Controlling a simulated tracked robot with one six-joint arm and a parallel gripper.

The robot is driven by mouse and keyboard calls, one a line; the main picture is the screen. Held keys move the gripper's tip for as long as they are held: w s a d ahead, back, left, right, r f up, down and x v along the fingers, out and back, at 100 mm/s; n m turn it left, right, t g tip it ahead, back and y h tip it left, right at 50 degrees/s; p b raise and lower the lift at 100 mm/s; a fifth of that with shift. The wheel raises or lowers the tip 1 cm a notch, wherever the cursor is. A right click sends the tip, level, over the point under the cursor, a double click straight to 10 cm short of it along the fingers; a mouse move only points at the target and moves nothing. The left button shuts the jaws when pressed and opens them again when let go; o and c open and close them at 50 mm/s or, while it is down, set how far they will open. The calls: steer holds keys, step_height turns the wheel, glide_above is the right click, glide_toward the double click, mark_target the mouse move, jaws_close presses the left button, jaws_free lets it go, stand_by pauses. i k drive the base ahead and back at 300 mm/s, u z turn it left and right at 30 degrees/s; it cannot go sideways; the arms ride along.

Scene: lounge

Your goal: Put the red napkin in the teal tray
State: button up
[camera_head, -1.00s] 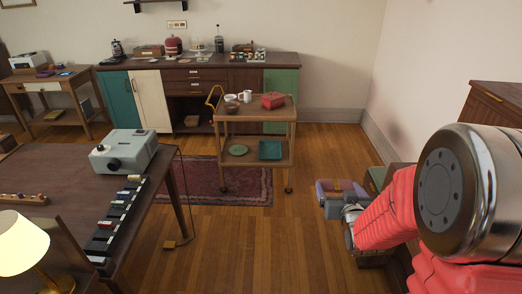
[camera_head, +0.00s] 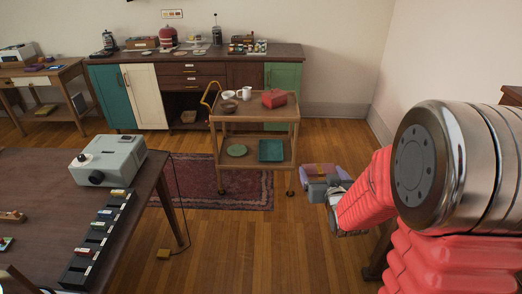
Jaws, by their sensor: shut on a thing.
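The teal tray (camera_head: 271,151) lies on the lower shelf of the wooden cart, at the right of a green plate. My gripper (camera_head: 322,172) is low, right of the cart and apart from it. It is shut on a small reddish-orange thing, which appears to be the red napkin (camera_head: 323,170). Pale purple surfaces show at both sides of it. It is small here, so its shape and folds cannot be told. The grey wrist and my red arm cover the floor behind.
The wooden cart (camera_head: 255,116) carries a red box-like thing (camera_head: 274,98), a white mug (camera_head: 244,93) and bowls on top. A dark table (camera_head: 150,190) stands at the left. Wooden floor (camera_head: 270,245) is clear between table and arm. A sideboard and a rug lie behind.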

mark_target(271, 153)
steer(key=u, duration=0.2)
steer(key=i, duration=1.85)
steer(key=u, duration=0.55)
steer(key=i, duration=1.55)
steer(key=u, duration=0.15)
